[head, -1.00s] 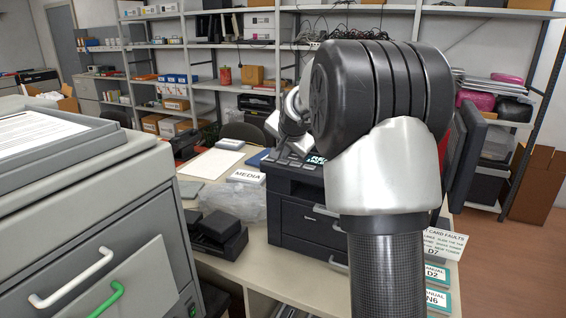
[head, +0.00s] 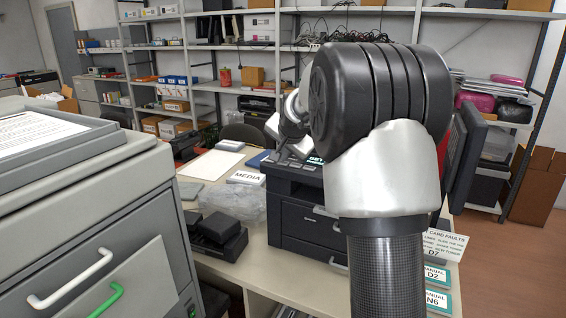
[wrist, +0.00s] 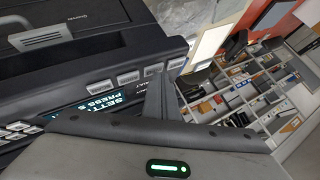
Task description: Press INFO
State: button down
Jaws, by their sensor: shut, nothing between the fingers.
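The dark printer (head: 305,228) stands on the desk, with its control panel (head: 283,163) on top partly hidden by my arm. In the wrist view, a row of grey buttons (wrist: 128,77) runs along the panel beside a lit display (wrist: 90,107) whose visible text starts "SETTI" and "PRESS S". My gripper (wrist: 163,82) is shut and empty, its fingertips at the right part of the button row, close to the buttons. I cannot tell whether they touch one. The INFO label is not readable; some buttons may be hidden behind the fingers.
A large grey machine (head: 90,210) fills the left. A MEDIA card (head: 246,177), a clear plastic bag (head: 236,204) and black boxes (head: 217,234) lie left of the printer. Shelves line the back.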

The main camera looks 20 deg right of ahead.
jog(key=shift+r+p, duration=0.3)
jog(key=shift+r, duration=0.3)
jog(key=shift+r, duration=0.1)
notch_tip(320, 180, up, 5)
jog(key=p, duration=0.3)
jog(key=shift+p, duration=0.3)
dwell(0.4)
